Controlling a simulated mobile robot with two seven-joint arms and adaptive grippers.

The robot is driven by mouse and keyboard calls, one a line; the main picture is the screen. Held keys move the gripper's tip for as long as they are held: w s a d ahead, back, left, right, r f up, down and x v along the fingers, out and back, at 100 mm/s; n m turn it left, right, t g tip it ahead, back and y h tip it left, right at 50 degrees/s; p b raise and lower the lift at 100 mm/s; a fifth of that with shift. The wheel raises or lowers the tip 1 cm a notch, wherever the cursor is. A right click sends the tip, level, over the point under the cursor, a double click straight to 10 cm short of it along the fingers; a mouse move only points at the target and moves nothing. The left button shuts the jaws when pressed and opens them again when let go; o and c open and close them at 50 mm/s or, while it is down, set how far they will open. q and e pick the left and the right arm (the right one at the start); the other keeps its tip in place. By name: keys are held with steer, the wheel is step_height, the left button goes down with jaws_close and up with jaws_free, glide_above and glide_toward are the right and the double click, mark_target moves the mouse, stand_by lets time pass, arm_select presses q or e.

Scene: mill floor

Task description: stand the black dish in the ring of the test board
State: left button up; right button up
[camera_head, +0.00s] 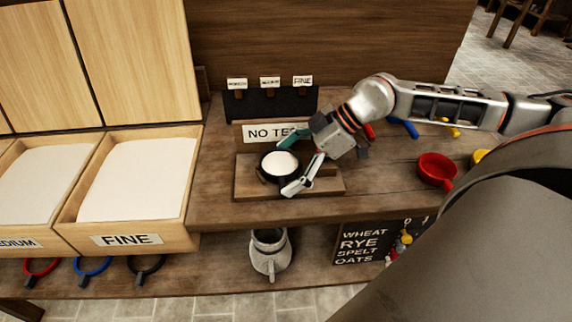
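The black dish (265,172), round and filled level with white flour, is upright at the wooden test board (331,186) on the bench. I cannot tell whether it sits down in the board's ring, which is hidden by the dish and fingers. My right gripper (283,168) reaches in from the right with its fingers spread wide, one on the far side of the dish and one on the near side. They look slightly apart from its wall, so the gripper appears open. My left gripper is not in view.
A "NO TEST" sign (257,132) stands behind the board, before a black rack (250,105) with small labels. A flour bin marked FINE (130,236) is to the left. A red scoop (436,168) lies at right; a metal jug (269,252) stands below.

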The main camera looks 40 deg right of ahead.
steer(key=shift+d+r, duration=0.1)
steer(key=shift+d, duration=0.1)
steer(key=shift+v, duration=5.85)
steer(key=shift+s+a, duration=0.15)
steer(key=shift+a, duration=0.05)
